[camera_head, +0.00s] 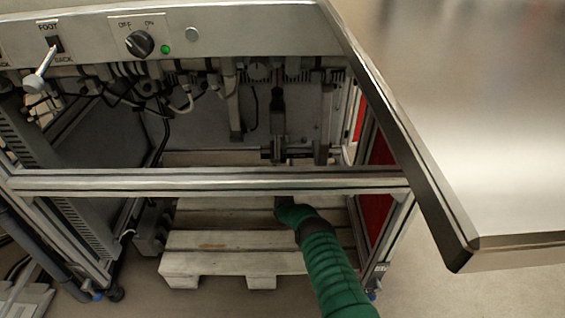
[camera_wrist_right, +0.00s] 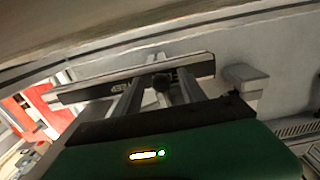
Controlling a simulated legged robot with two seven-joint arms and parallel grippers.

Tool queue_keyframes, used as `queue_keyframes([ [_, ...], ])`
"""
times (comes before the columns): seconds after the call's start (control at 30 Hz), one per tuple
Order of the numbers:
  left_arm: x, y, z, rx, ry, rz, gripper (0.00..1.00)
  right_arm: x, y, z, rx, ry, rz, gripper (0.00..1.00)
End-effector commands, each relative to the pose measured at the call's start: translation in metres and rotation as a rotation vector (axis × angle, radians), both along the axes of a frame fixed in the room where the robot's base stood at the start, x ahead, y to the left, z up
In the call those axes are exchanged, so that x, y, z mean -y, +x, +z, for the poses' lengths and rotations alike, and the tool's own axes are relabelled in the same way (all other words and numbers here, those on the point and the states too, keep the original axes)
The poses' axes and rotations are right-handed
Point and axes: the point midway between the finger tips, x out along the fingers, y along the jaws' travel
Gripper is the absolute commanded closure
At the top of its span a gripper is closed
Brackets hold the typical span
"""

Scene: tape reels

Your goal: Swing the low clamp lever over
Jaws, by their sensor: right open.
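A dark upright lever-like part (camera_head: 278,108) hangs under the machine in the head view, above a dark crossbar assembly (camera_head: 300,154). I cannot tell for sure that it is the low clamp lever. My right arm reaches in low from the front, and its gripper (camera_head: 283,200) is partly hidden by the frame rail. In the right wrist view my right gripper (camera_wrist_right: 158,92) is open, its two fingers spread below a grey crossbar (camera_wrist_right: 75,92). A small dark round part (camera_wrist_right: 162,82) shows between the fingers; contact is unclear. My left gripper is not in view.
A metal frame rail (camera_head: 120,182) crosses in front of my right arm. A wooden pallet (camera_head: 205,241) lies below. A control panel (camera_head: 250,28) with a knob and a protruding handle (camera_head: 38,78) runs above. A steel tabletop (camera_head: 480,90) overhangs at right.

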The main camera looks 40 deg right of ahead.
Motion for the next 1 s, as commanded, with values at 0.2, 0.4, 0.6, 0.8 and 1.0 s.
queue_keyframes([
  [0.2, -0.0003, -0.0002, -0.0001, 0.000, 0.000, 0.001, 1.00, 0.0006, 0.0002, -0.0008, 0.001, 0.003, 0.000, 0.59],
  [0.4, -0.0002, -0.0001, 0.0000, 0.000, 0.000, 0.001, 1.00, 0.0008, 0.0001, -0.0008, 0.002, 0.004, 0.000, 0.86],
  [0.6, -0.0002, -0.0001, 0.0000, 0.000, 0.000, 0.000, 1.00, 0.0007, 0.0002, -0.0004, 0.002, 0.002, 0.000, 1.00],
  [0.8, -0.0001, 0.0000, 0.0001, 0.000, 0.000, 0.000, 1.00, 0.0005, 0.0003, -0.0003, 0.002, 0.002, 0.000, 1.00],
  [1.0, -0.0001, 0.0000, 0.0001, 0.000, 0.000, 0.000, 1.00, 0.0003, 0.0003, -0.0002, 0.002, 0.002, 0.001, 1.00],
])
